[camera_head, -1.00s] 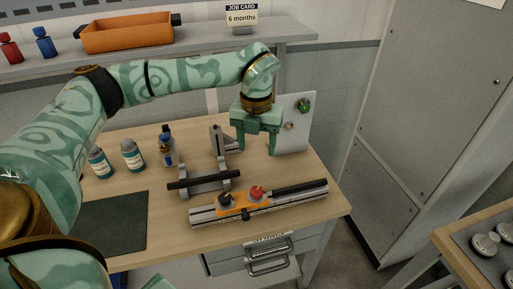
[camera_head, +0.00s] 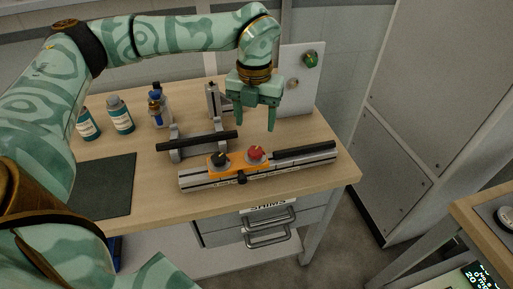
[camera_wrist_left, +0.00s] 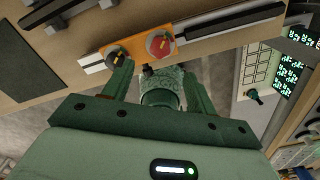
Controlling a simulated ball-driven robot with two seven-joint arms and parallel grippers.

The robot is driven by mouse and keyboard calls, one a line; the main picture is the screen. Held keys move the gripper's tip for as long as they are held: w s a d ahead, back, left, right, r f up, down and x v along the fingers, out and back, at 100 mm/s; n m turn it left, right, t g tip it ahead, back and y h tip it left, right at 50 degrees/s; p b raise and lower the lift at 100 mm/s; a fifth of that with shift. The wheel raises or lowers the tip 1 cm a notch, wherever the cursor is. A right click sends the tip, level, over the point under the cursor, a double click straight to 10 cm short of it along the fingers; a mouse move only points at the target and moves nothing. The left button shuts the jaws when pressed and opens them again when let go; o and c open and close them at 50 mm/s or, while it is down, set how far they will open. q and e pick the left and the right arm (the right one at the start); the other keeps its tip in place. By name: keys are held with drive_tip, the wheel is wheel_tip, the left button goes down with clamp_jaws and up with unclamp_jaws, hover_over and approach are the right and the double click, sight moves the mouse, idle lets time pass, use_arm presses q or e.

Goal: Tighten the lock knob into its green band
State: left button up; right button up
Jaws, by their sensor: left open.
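A grey rail fixture (camera_head: 205,182) lies along the front of the wooden bench. Its orange plate (camera_head: 236,168) carries a black knob (camera_head: 219,160) and a red knob (camera_head: 256,153), and a small black knob (camera_head: 242,178) sticks out of its front face. I cannot tell which is the lock knob; no green band is readable. The left wrist view also shows the black knob (camera_wrist_left: 117,55), red knob (camera_wrist_left: 160,44) and small front knob (camera_wrist_left: 148,69). My left gripper (camera_head: 256,123) is open and empty, pointing down above and behind the red knob, apart from it. My right gripper is out of view.
A grey bracket with a black bar (camera_head: 197,141) stands behind the rail. Several bottles (camera_head: 120,115) and a dark mat (camera_head: 95,187) are at the left. A white panel with a green knob (camera_head: 310,59) stands at the back right. Drawers (camera_head: 266,222) are below the front edge.

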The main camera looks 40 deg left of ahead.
sight(255, 149)
use_arm(q)
wheel_tip(255, 149, down, 9)
drive_tip(key=shift+b, duration=1)
drive_tip(key=c, duration=1)
drive_tip(key=m+p, duration=0.1)
drive_tip(key=p, duration=0.2)
drive_tip(key=shift+r+m, duration=0.4)
drive_tip(key=shift+f+p, duration=0.15)
drive_tip(key=shift+p, duration=0.3)
drive_tip(key=shift+f, duration=0.2)
